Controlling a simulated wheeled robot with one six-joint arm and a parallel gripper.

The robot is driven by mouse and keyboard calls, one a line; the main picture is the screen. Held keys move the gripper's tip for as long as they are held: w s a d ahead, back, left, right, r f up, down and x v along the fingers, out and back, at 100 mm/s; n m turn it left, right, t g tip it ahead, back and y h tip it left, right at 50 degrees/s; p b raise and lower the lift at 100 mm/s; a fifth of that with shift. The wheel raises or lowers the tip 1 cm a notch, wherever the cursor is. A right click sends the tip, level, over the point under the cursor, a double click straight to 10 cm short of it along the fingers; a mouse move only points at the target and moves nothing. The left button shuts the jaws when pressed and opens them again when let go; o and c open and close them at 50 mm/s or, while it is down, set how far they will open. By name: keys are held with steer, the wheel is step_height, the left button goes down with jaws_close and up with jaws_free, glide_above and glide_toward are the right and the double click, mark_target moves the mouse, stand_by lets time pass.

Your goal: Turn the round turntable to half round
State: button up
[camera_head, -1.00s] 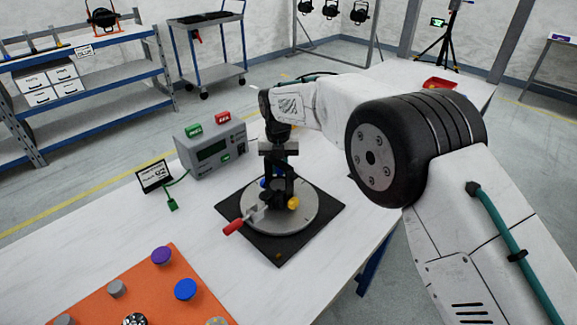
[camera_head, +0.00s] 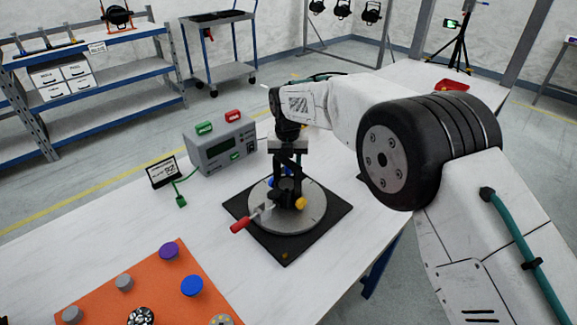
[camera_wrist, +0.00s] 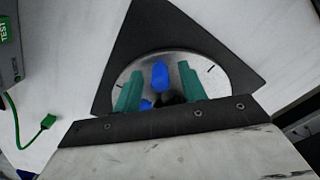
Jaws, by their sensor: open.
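The round grey turntable (camera_head: 311,213) lies on a dark square base plate (camera_head: 290,250) on the white table. A red-tipped handle (camera_head: 240,225) sticks out from its front left edge. A yellow knob (camera_head: 301,203) and a blue part stand on the disc; the blue part (camera_wrist: 159,76) shows clearly in the wrist view. My gripper (camera_head: 287,190) points down over the disc. In the wrist view its two green fingers (camera_wrist: 159,90) are apart, with the blue part seen between them. Whether they touch anything on the disc is hard to tell.
A grey meter box (camera_head: 220,147) with green and red buttons stands behind left. An orange board (camera_head: 150,290) with several knobs fills the front left. White table between is clear.

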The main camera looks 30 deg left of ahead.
step_height(320, 180, up, 8)
steer(key=shift+f, duration=0.25)
stand_by(0.5)
steer(key=w+d+r+m, duration=0.3)
steer(key=d+r+m, duration=0.4)
steer(key=d, duration=0.4)
steer(key=w+d+r+m, duration=0.3)
steer(key=d+r+m, duration=0.1)
steer(key=d+r, duration=0.6)
steer(key=s+d+r+m, duration=0.3)
steer(key=d+m, duration=0.2)
steer(key=d, duration=0.5)
steer(key=s+d+r+m, duration=0.25)
steer(key=d+m, duration=0.25)
steer(key=d, duration=0.5)
steer(key=s+d+r+m+t, duration=0.1)
steer(key=s+d+m, duration=1)
steer(key=d, duration=0.5)
steer(key=s+d+f+m, duration=0.3)
steer(key=s+d+m, duration=0.1)
steer(key=s, duration=0.4)
steer(key=s+d+f+m, duration=0.4)
steer(key=s+m, duration=0.2)
steer(key=s, duration=0.3)
steer(key=shift+d+f+m, duration=0.15)
steer(key=shift+d+m, duration=0.15)
